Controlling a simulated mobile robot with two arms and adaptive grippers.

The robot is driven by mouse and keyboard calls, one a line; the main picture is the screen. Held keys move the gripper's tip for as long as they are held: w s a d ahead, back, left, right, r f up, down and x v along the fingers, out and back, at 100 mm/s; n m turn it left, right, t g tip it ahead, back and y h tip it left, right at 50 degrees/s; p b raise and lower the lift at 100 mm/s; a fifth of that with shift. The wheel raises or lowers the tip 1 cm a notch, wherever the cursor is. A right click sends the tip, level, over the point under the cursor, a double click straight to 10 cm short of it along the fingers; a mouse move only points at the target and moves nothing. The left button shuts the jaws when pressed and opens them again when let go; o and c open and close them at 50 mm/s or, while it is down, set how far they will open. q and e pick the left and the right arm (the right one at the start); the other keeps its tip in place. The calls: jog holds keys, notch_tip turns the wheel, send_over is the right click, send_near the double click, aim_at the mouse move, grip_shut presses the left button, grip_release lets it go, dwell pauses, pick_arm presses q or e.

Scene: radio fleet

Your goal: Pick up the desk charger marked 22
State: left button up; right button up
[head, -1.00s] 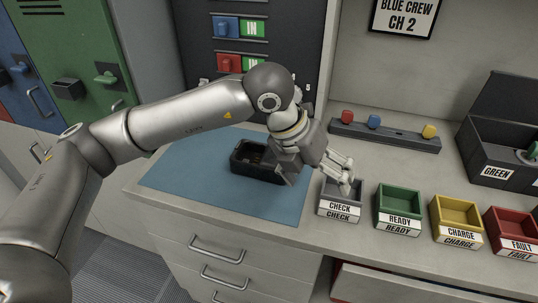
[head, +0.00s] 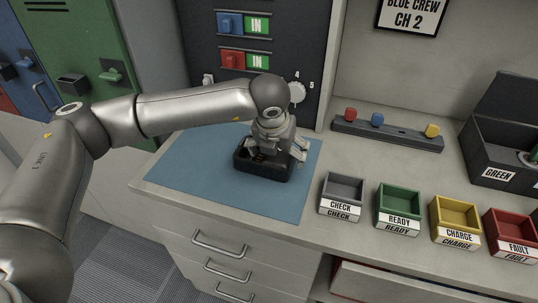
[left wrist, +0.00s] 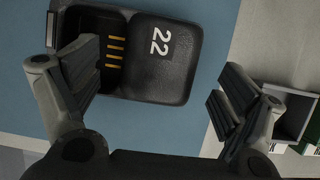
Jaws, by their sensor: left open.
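The desk charger marked 22 (head: 262,175) is a black block with a charging well, lying on the blue mat (head: 200,185) on the counter. In the left wrist view the charger (left wrist: 165,85) shows a white "22" and gold contacts in its well. My left gripper (head: 281,151) is open and above the charger in the head view. In the left wrist view the left finger overlaps the charger's well and the right finger is apart from the charger, over the mat's edge. Nothing is held. My right gripper is not in view.
The grey CHECK tray (head: 344,190) stands right of the mat, followed by the green READY (head: 399,204), yellow CHARGE (head: 456,218) and red FAULT (head: 510,230) trays. A dark rack (head: 386,133) with coloured knobs lies behind. The mat's front part is clear.

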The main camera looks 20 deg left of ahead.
pick_arm(q)
jog(key=shift+x, duration=1.2)
jog(key=shift+r, duration=0.1)
jog(key=c, duration=1.3)
